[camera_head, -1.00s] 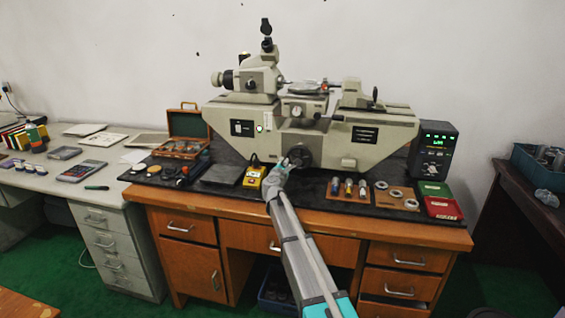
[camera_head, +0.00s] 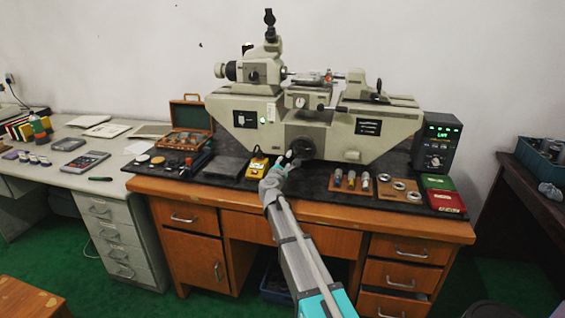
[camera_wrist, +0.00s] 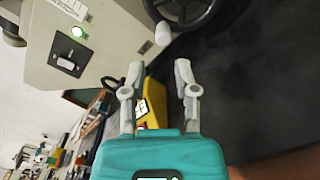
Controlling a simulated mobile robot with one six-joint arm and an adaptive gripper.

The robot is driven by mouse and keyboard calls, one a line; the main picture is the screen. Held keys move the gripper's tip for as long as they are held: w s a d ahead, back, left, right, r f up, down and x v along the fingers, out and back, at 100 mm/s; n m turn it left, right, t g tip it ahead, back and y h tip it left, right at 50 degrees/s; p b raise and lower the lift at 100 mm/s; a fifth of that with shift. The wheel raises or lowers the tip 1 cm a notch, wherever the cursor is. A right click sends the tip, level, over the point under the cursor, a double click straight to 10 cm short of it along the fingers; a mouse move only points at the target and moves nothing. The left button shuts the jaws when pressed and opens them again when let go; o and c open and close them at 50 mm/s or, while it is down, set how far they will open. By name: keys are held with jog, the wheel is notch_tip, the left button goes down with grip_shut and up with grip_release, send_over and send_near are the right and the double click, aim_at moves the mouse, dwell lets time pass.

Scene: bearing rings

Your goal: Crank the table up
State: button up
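The grey measuring machine (camera_head: 225,112) stands on the bench. Its small work table (camera_head: 312,86) sits mid-machine, above a round dial. The black handwheel (camera_head: 303,148) is low on the machine's front. The wheel also fills the top of the wrist view (camera_wrist: 207,20), partly cut off, with its pale crank knob (camera_wrist: 163,36) at the lower left of the rim. My gripper (camera_head: 286,160) is just left of and below the wheel. In the wrist view my gripper (camera_wrist: 159,68) is open and empty; the knob lies just beyond the fingertips, apart from them.
A yellow box (camera_head: 257,165) stands close left of my gripper. A board with several coloured cylinders (camera_head: 351,181) and a board with rings (camera_head: 399,188) lie to the right. A black display unit (camera_head: 436,143) is at the far right. The dark mat below the wheel is clear.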

jog(key=shift+v, duration=0.95)
